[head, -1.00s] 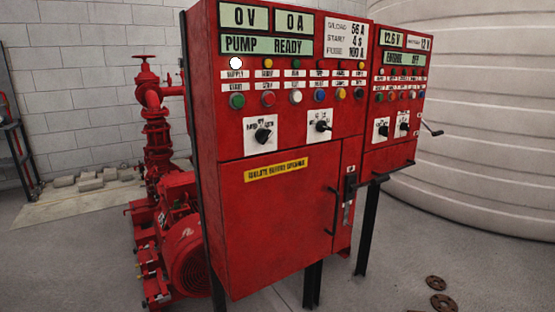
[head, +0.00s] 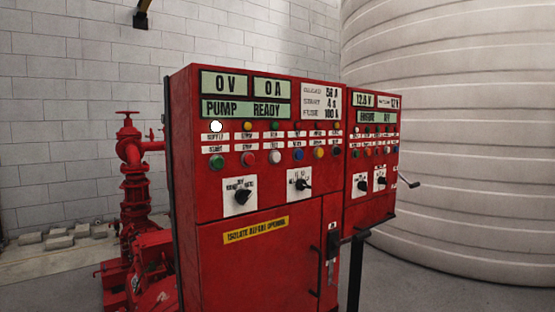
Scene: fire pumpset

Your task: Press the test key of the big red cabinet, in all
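The big red cabinet (head: 258,190) stands in the middle of the head view, facing me at an angle. Its displays (head: 245,96) read 0 V, 0 A and PUMP READY. Below them is a row of lamps, with the white one at the left (head: 216,126) bright. Under the label strips is a row of push keys: green (head: 217,162), red (head: 248,159), white (head: 274,157), blue (head: 298,154), yellow (head: 319,152) and another at the right. The small labels are mostly too blurred to tell which key is test. My gripper is not in view.
Rotary switches (head: 240,197) and a door handle (head: 332,245) stick out of the cabinet front. A smaller red cabinet (head: 370,165) with a side crank adjoins at the right. Red pump piping (head: 133,170) stands at the left, a large pale tank (head: 460,130) at the right.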

